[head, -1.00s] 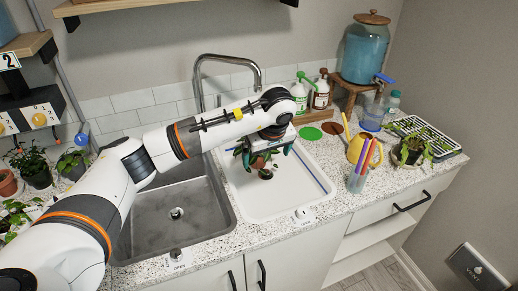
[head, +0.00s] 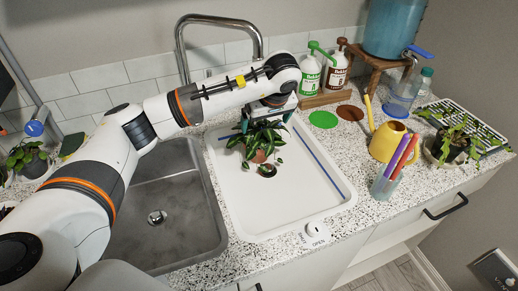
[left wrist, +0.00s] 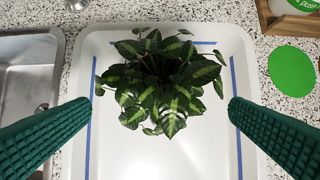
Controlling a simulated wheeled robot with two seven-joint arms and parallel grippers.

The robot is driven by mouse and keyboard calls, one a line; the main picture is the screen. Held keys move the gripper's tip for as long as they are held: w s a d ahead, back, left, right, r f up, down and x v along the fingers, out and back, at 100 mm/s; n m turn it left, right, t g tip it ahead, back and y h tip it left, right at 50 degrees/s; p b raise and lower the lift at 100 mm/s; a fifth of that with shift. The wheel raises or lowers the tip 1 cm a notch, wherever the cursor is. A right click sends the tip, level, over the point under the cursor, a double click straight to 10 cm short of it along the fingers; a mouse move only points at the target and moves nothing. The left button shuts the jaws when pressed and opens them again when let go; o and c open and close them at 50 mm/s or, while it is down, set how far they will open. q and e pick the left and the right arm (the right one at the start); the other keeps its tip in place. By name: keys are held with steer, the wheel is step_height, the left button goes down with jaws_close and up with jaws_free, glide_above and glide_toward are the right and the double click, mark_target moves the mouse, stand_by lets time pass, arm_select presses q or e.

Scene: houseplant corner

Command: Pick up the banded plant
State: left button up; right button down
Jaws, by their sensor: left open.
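The banded plant (head: 265,135) has dark green leaves with pale bands and a terracotta pot (head: 259,156). It stands in the white basin (head: 300,205), near its back left. In the left wrist view the plant (left wrist: 160,80) fills the upper middle and its leaves hide the pot. My left gripper (head: 265,118) is above and behind the plant in the head view. In the left wrist view its green fingers (left wrist: 160,106) are wide apart, one on each side of the leaves, with nothing between them touching. My right gripper is not in view.
A steel sink (head: 165,215) lies left of the basin. To the right stand a pen cup (head: 385,185), a yellow watering can (head: 388,142) and another potted plant (head: 452,145). Soap bottles (head: 310,75) stand behind. The basin's front is clear.

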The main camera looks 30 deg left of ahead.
arm_select(q)
steer(key=shift+w+b+x, duration=0.25)
steer(key=shift+b+x, duration=0.05)
steer(key=shift+x, duration=0.85)
steer(key=p, duration=0.1)
glide_above(258, 142)
steer(key=s+d, duration=0.1)
steer(key=d, duration=0.1)
step_height(258, 142, down, 6)
steer(key=shift+s+r, duration=0.15)
steer(key=shift+r, duration=0.05)
steer(key=p+x, duration=0.1)
steer(key=x, duration=0.3)
steer(key=shift+s+a+f+p, duration=0.1)
steer(key=shift+a+f+p, duration=0.05)
steer(key=shift+a+p, duration=0.15)
steer(key=shift+f, duration=0.35)
steer(key=shift+c, duration=0.2)
steer(key=c, duration=1.2)
steer(key=shift+o, duration=0.2)
steer(key=shift+r, duration=0.1)
